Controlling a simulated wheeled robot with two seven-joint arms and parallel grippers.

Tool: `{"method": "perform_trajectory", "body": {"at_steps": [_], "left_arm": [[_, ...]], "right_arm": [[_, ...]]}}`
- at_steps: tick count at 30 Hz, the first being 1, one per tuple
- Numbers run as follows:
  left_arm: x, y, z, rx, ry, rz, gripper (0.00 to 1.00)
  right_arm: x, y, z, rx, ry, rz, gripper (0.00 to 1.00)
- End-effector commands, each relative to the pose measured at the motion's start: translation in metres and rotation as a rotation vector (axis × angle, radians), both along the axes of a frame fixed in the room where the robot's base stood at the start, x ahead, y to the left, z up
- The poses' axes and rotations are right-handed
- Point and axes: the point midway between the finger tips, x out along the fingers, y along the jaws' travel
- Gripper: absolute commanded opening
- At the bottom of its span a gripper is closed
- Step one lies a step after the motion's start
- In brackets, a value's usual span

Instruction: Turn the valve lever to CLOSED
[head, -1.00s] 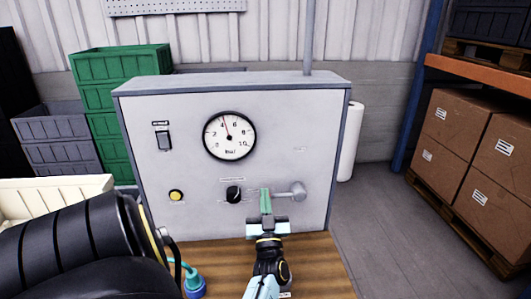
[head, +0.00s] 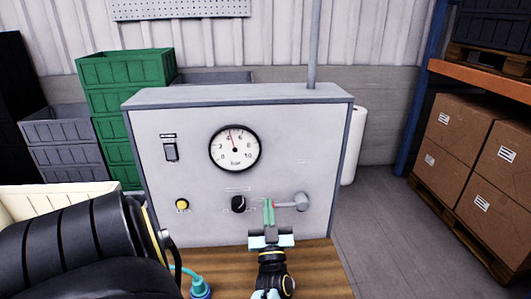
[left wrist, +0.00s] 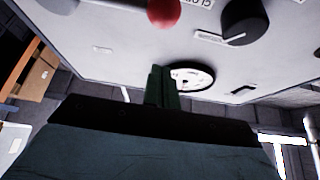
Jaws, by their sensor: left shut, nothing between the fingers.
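The valve lever (head: 303,202) is on the lower right of the grey panel. It has a round grey hub, and its arm points left, roughly level. Its red knob (left wrist: 163,12) shows at the top edge of the left wrist view. My left gripper (head: 269,212) has green fingers, shut and empty. In the head view they stand in front of the lever's left end and hide part of it. In the left wrist view the fingers (left wrist: 160,88) are apart from the red knob in the picture. Contact cannot be told. My right gripper is not in view.
The panel also carries a black knob (head: 238,203), a gauge (head: 235,148), a yellow button (head: 182,204) and a switch (head: 170,149). The wooden bench top (head: 320,268) lies below. Green crates (head: 125,70) stand behind left, cardboard boxes (head: 490,150) at right.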

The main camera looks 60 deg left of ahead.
Motion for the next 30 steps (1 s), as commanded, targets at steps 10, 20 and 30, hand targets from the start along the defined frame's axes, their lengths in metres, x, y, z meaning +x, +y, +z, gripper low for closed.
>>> {"method": "perform_trajectory", "body": {"at_steps": [10, 20, 30], "left_arm": [[-0.020, -0.052, -0.035, 0.002, -0.001, 0.000, 0.00], [-0.023, -0.060, -0.038, 0.003, -0.002, 0.001, 0.00], [-0.023, -0.059, -0.038, 0.002, -0.002, 0.001, 0.00]], "right_arm": [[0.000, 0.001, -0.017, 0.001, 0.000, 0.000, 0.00], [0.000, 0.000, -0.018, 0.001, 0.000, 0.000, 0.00], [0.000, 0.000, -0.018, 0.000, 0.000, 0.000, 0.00]]}}
